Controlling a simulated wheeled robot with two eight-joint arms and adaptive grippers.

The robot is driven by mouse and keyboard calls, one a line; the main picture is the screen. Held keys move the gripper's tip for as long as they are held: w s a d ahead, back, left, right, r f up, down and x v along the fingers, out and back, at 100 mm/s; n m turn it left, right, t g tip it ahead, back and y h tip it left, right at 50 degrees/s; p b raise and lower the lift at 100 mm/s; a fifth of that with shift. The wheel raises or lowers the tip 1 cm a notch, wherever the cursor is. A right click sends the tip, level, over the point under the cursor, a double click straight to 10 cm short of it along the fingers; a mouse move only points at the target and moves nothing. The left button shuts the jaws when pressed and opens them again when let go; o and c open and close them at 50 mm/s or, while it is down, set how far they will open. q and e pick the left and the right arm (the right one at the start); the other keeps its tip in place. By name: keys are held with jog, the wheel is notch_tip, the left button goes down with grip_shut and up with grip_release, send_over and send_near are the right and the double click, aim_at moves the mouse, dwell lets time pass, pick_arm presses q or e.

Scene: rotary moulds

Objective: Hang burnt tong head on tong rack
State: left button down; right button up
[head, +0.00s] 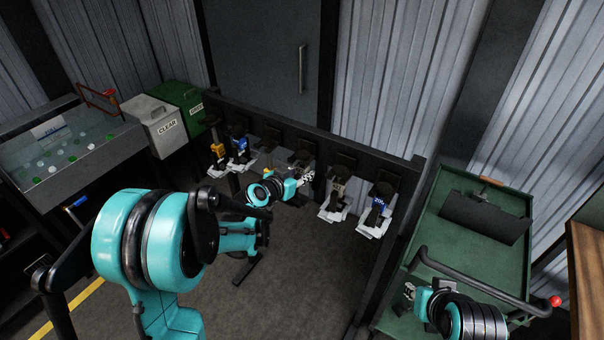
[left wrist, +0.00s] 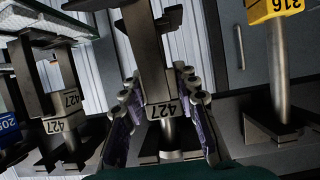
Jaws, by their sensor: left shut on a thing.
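A grey tong head labelled 427 (left wrist: 164,108) stands between the fingers of my left gripper (left wrist: 165,115) in the left wrist view. The fingers are shut on it from both sides. In the head view my left gripper (head: 307,176) is at the middle of the dark tong rack (head: 268,118), and largely hides what it holds. I cannot tell if the held head rests on the rack; burn marks are not clear. My right gripper (head: 409,291) is small at lower right.
A green cart (head: 425,235) with a black handle (head: 470,285) stands right of the rack. A white CLEAR bin (head: 160,122) and a green bin (head: 185,100) stand left. Neighbouring heads sit close on both sides in the left wrist view.

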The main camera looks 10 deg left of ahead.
pick_arm(q)
jog(key=c, duration=1.1)
grip_release()
jog(key=shift+o, duration=0.2)
jog(key=shift+s, duration=0.1)
jog(key=v, duration=1.2)
jog(key=s+f+n+g+y+b, duration=0.2)
jog(key=s+f, duration=0.3)
jog(key=s, duration=0.6)
jog(key=s+d+f+n+g+y+b, duration=0.1)
jog(key=s+f+n+g+y+b, duration=0.1)
jog(key=s, duration=0.9)
notch_tip(320, 180, down, 3)
jog(key=g+b, duration=0.1)
jog(key=b, duration=0.1)
jog(key=shift+g+y+b, duration=0.3)
jog(key=shift+b, duration=0.1)
jog(key=shift+d+r, duration=0.1)
